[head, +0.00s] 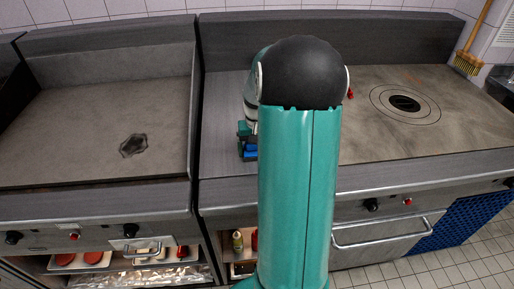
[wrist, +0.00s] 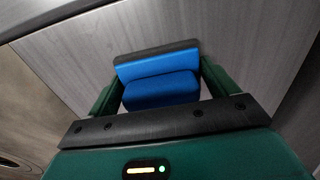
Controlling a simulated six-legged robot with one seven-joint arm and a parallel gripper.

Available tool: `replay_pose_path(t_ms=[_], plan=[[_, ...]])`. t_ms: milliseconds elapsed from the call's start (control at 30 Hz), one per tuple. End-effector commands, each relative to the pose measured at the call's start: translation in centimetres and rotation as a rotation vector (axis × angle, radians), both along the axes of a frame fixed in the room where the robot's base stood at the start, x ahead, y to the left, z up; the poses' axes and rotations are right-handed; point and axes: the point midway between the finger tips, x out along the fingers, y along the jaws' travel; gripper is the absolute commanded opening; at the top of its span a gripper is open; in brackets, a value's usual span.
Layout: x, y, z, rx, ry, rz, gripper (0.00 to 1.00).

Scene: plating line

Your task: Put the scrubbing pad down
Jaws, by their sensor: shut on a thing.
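The scrubbing pad (wrist: 160,90) is a blue block with a dark grey layer along its far edge. My gripper (wrist: 155,80) is shut on it, with a green finger at each side of the pad in the wrist view. In the head view my arm hides most of the gripper (head: 247,143), and only a bit of the blue pad (head: 250,150) shows left of the arm. The pad is over the narrow grey metal counter (head: 222,120) between the two cooking surfaces. I cannot tell whether it touches the counter.
A griddle (head: 70,120) with a dark crumpled patch (head: 133,145) lies to the left. A stained hotplate (head: 450,115) with a round ring (head: 404,103) lies to the right. A raised back panel (head: 225,40) runs behind. The counter left of the gripper is bare.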

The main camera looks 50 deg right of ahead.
Motion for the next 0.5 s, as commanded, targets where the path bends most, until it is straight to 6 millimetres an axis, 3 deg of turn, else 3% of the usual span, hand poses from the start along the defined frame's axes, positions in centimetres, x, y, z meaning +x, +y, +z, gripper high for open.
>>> replay_pose_path(t_ms=[33,67,100,333,500], plan=[[-0.2,0.2,-1.0,0.01,0.009,0.0,0.57],[-0.3,0.2,-1.1,0.011,0.009,0.0,0.92],[-0.3,0.2,-1.1,0.011,0.009,0.0,0.99],[-0.3,0.2,-0.7,0.01,0.009,0.0,1.0],[-0.2,0.1,1.9,0.006,0.007,0.0,1.0]])
